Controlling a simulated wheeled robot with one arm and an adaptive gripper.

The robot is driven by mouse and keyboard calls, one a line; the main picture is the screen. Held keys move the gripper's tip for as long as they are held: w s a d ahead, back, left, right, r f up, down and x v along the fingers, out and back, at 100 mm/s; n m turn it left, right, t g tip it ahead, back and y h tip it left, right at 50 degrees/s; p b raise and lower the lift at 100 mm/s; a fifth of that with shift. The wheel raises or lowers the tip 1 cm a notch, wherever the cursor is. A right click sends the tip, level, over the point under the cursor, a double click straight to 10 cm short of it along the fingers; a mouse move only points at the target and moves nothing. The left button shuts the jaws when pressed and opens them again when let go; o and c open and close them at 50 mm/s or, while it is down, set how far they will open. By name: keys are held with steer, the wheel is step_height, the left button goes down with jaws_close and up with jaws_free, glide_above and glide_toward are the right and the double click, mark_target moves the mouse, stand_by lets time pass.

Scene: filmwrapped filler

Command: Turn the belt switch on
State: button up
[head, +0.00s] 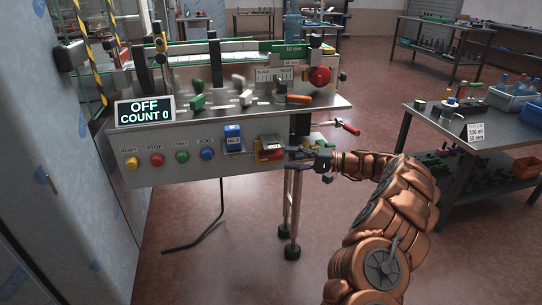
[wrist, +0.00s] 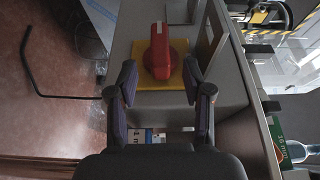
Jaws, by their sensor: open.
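The belt switch is a red rotary knob (wrist: 160,52) on a yellow plate (wrist: 178,78), mounted on the grey front panel. In the wrist view its handle lies along the picture's vertical, with a pale mark at its top end. In the head view the switch (head: 268,152) is at the right of the button row, partly hidden. My gripper (wrist: 159,70) is open, with one finger on each side of the knob and gaps visible; I cannot tell how deep the tips reach. In the head view my gripper (head: 308,158) is at the panel's right end. The display (head: 145,111) reads OFF, COUNT 0.
Reset, stop, start and jog buttons (head: 182,157) and a blue box (head: 233,138) are left of the switch. A red-tipped lever (head: 347,128) sticks out to the right. A bench (head: 458,128) with bottles stands farther right, with open floor between.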

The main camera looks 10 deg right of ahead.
mark_target(258, 155)
steer(key=x, duration=0.7)
steer(key=shift+s, duration=0.1)
jaws_close()
